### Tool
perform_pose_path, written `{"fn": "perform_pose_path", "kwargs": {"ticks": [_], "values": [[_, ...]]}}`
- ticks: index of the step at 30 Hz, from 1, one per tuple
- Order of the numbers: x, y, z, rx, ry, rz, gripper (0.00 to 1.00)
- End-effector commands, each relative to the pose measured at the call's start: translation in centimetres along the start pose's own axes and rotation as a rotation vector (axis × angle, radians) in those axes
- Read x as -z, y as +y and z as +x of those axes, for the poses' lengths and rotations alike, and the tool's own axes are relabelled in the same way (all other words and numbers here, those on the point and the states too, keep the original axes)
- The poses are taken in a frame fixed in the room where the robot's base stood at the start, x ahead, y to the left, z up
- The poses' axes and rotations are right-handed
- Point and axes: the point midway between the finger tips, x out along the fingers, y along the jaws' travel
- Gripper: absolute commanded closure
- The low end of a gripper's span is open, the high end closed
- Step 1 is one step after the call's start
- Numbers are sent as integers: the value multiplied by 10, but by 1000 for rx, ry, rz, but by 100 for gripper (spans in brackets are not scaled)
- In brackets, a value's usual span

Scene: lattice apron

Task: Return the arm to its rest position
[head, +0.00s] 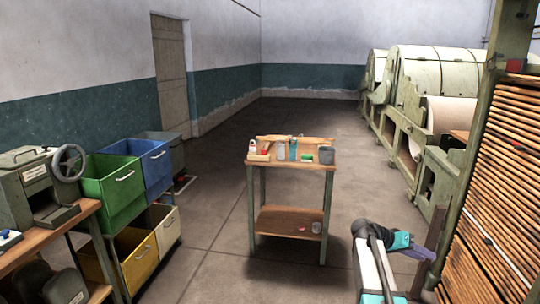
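My arm reaches up from the bottom edge in the head view, right of centre, and bends to the right at its top. My gripper (422,253) is at the end of it, small and dark, pointing right beside the green post of the lattice rack. It is too small to tell whether its fingers are open or shut, or whether it holds anything. I cannot tell whether it touches the post.
A wooden lattice rack (500,190) stands close on the right. A small two-shelf table (310,166) with bottles and a grey cup stands ahead. Coloured bins (112,190) and a workbench (50,240) are left. Large pale machines (440,75) stand behind right. Open floor (205,215) lies between.

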Motion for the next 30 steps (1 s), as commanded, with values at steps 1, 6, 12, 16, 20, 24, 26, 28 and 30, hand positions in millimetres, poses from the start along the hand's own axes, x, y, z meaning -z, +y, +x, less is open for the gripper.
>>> {"fn": "perform_pose_path", "kwargs": {"ticks": [1, 6, 12, 16, 20, 24, 26, 28, 30], "values": [[-18, -14, 1, 15, -12, -28, 72], [-72, -56, 5, 64, -55, -116, 72], [-139, -99, 8, 122, -111, -219, 72], [-186, -122, 9, 158, -151, -288, 72], [-234, -142, 10, 196, -192, -356, 72], [-286, -159, 9, 237, -239, -427, 72], [-309, -165, 8, 255, -260, -458, 72], [-336, -171, 7, 275, -286, -494, 72], [-363, -176, 6, 296, -312, -529, 72]]}}
